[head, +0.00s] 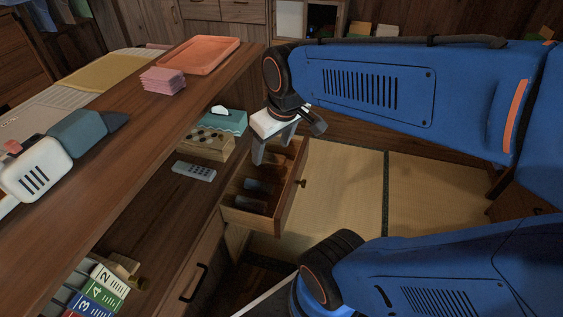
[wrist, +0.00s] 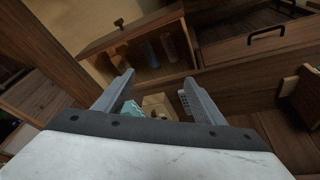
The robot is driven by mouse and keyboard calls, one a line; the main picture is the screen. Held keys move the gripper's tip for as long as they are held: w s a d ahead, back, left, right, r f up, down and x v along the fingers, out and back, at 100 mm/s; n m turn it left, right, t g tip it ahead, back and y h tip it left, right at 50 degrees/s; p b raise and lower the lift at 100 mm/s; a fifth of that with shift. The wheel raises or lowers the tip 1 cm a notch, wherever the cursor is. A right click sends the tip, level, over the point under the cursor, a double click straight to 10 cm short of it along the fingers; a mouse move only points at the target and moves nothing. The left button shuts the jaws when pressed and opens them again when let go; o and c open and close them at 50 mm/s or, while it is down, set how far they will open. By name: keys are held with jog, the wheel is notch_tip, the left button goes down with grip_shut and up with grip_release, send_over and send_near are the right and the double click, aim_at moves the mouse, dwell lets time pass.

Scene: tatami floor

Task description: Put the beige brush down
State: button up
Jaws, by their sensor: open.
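My gripper (head: 273,149) is open above the pulled-out wooden drawer (head: 291,195), with its fingers pointing down. In the wrist view nothing is held between the two spread fingertips (wrist: 160,80). The drawer (wrist: 120,42) also shows there, beyond the fingertips. Inside it lie a blue-grey item (wrist: 152,52) and a paler item (wrist: 168,47). In the head view dark, narrow shapes (head: 262,187) lie in the drawer. I cannot pick out a beige brush for certain; part of the drawer is hidden behind my gripper.
On the shelf left of the drawer are a teal tissue box (head: 232,122), a wooden box with round pieces (head: 206,146) and a remote (head: 194,170). An orange tray (head: 200,55) and pink stack (head: 163,80) sit on the upper board. Tatami (head: 342,185) right of the drawer is clear.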

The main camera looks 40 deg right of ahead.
jog(key=s+a+m+t, duration=0.1)
jog(key=s, duration=0.5)
jog(key=shift+s+a+r, duration=0.15)
jog(key=shift+a, duration=0.1)
jog(key=shift+o, duration=0.4)
dwell(0.7)
jog(key=n+g, duration=0.5)
jog(key=n, duration=0.2)
send_over(270, 157)
notch_tip(270, 157, down, 14)
notch_tip(270, 157, down, 17)
jog(key=shift+f, duration=0.2)
jog(key=c, duration=1.3)
